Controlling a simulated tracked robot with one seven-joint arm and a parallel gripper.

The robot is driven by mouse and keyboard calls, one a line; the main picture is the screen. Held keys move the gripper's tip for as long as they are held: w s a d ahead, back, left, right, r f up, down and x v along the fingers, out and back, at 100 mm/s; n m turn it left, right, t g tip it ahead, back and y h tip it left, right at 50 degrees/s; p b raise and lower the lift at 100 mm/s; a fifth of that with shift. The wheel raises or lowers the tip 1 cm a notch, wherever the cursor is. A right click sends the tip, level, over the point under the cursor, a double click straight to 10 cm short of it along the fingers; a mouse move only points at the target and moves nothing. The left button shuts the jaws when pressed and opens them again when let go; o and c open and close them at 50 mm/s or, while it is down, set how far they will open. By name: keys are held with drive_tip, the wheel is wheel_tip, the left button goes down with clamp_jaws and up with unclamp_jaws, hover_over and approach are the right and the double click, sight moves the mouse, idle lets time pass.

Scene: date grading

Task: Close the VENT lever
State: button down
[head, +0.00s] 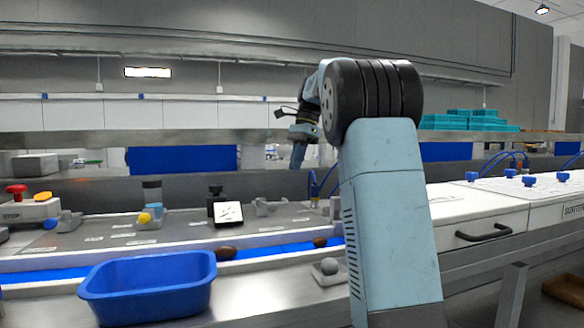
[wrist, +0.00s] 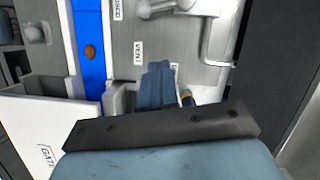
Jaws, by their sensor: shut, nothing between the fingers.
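My gripper (wrist: 157,68) is shut and empty in the wrist view, its blue-grey fingers over the metal panel. A VENT label (wrist: 139,50) lies just above and left of the fingertips. A grey lever with a rounded knob (wrist: 145,9) shows at the top edge, partly cut off, near a label reading CLOSED (wrist: 117,9). It is apart from my fingers. I cannot tell for certain that it is the VENT lever, nor its full position.
A grey pipe (wrist: 217,35) stands right of the fingers. A blue belt (wrist: 88,25) carries a brown date (wrist: 90,52). A GATE label (wrist: 46,158) is at lower left. In the head view a blue bin (head: 150,285) and a small white display (head: 228,213) stand on the left.

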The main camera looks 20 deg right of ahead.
drive_tip(key=x, duration=0.7)
drive_tip(key=shift+a+f, duration=0.15)
drive_tip(key=shift+f, duration=0.1)
drive_tip(key=a, duration=0.1)
drive_tip(key=a+f, duration=0.1)
drive_tip(key=shift+s+a, duration=0.25)
drive_tip(key=shift+a, duration=0.15)
drive_tip(key=shift+a+f, duration=0.2)
drive_tip(key=shift+a, duration=0.4)
drive_tip(key=shift+s, duration=0.1)
drive_tip(key=shift+s+a+m, duration=0.25)
drive_tip(key=shift+a+m, duration=0.1)
drive_tip(key=shift+m, duration=0.35)
drive_tip(key=shift+s+a, duration=0.1)
drive_tip(key=shift+a, duration=0.25)
drive_tip(key=shift+d, duration=0.1)
